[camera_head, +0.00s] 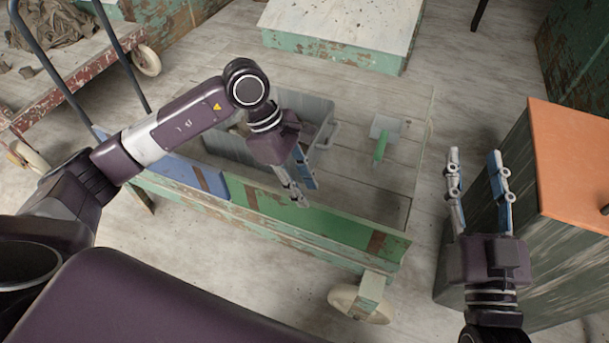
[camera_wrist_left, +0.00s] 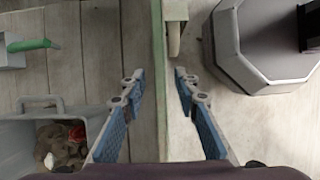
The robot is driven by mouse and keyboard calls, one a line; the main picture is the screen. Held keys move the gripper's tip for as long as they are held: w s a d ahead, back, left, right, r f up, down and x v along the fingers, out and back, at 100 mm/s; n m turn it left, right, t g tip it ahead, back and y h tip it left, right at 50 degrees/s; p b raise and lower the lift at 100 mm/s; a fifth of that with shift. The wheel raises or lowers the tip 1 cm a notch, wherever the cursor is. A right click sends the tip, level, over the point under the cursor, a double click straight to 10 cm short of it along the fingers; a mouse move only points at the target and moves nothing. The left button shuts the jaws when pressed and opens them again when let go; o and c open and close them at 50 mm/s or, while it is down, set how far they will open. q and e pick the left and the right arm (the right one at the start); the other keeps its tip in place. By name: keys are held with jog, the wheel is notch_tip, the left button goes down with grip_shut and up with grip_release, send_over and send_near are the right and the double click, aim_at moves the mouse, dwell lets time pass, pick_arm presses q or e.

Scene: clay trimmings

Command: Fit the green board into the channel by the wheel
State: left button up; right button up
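The green board (camera_head: 335,226) stands on edge along the cart's near side, close to the wheel (camera_head: 360,304). It appears seated there between brown rusty brackets, though its lower edge is hidden. My left gripper (camera_head: 305,195) is at the board's top edge, near its middle. In the left wrist view its fingers (camera_wrist_left: 158,82) are open, with a thin green edge running between them and a gap on both sides. The wheel also shows there beyond the fingertips (camera_wrist_left: 175,38). My right gripper (camera_head: 476,160) is open and empty, at the right, away from the cart.
A blue board (camera_head: 185,172) stands on the cart's near side, left of the green one. On the cart deck are a grey bin (camera_head: 235,147) and a green-handled trowel (camera_head: 380,147). An orange-topped cabinet (camera_head: 570,150) stands at the right, near my right gripper.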

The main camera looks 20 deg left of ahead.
pick_arm(q)
jog(key=s+d+r+n+g+h, duration=0.15)
jog(key=s+d+r+h, duration=0.35)
jog(key=d, duration=0.5)
jog(key=s+d+r+n+g+h, duration=0.1)
jog(key=s+d+r+n+h, duration=0.1)
jog(key=s+d+r+h, duration=0.6)
jog(key=w+d+r+n+t+h, duration=0.3)
jog(key=r+n+h, duration=0.3)
jog(key=r, duration=0.5)
jog(key=w+a+r+n+t+y, duration=0.2)
jog(key=w+a+n+t+y, duration=0.3)
jog(key=n+t, duration=0.7)
jog(key=w+a+r+n+t+y, duration=0.2)
jog(key=w+a+n+t+y, duration=0.35)
jog(key=n, duration=1.05)
jog(key=a+f+n+t+y, duration=0.2)
jog(key=a+f+n+y, duration=0.5)
jog(key=f+n, duration=0.3)
jog(key=n+y, duration=0.1)
jog(key=n, duration=0.3)
jog(key=shift+w+a+f, duration=0.3)
jog(key=shift+f, duration=0.05)
